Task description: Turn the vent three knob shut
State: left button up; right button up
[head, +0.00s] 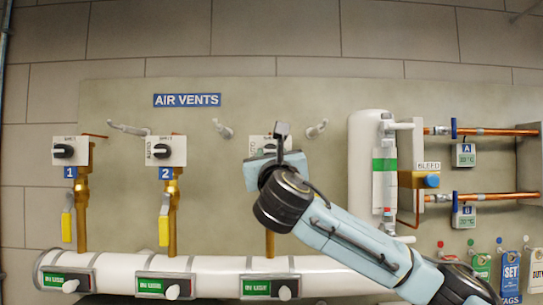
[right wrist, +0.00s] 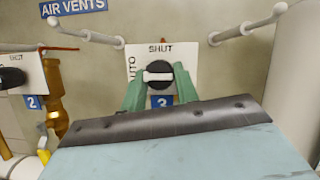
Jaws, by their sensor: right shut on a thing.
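The vent three knob (right wrist: 158,76) is a round black dial with a white bar across it, in the middle of the right wrist view. The bar lies about level there. Its white plate (right wrist: 190,58) reads SHUT above the dial and AUTO at the left. My right gripper (right wrist: 160,84) has its green fingers on either side of the dial and is shut on it. In the head view the wrist covers most of this plate (head: 257,143) and hides the dial. My left gripper is not in view.
Vent one (head: 64,151) and vent two (head: 161,151) knobs stand to the left, above brass pipes with yellow-handled valves. Wall pegs (head: 317,129) stick out nearby. A white manifold pipe (head: 118,268) runs below.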

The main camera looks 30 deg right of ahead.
jog(key=shift+m+h, duration=0.3)
jog(key=shift+m, duration=0.2)
jog(key=m+g+h+b, duration=0.1)
jog(key=m+g, duration=0.1)
jog(key=m, duration=0.4)
jog(key=m+g+h+b, duration=0.1)
jog(key=m+g+h, duration=0.1)
jog(key=m, duration=0.4)
jog(key=m+g+h+b, duration=0.2)
jog(key=m+g, duration=0.1)
jog(key=m, duration=0.2)
jog(key=shift+w+a+r+m, duration=0.15)
jog(key=shift+w+a+m, duration=0.1)
jog(key=shift+a+m, duration=0.15)
jog(key=m, duration=0.2)
jog(key=m+g, duration=0.1)
jog(key=m, duration=0.1)
jog(key=shift+r+g+y, duration=0.15)
jog(key=shift+g+y, duration=0.15)
jog(key=shift+m, duration=0.4)
jog(key=o, duration=1)
jog(key=shift+c, duration=0.2)
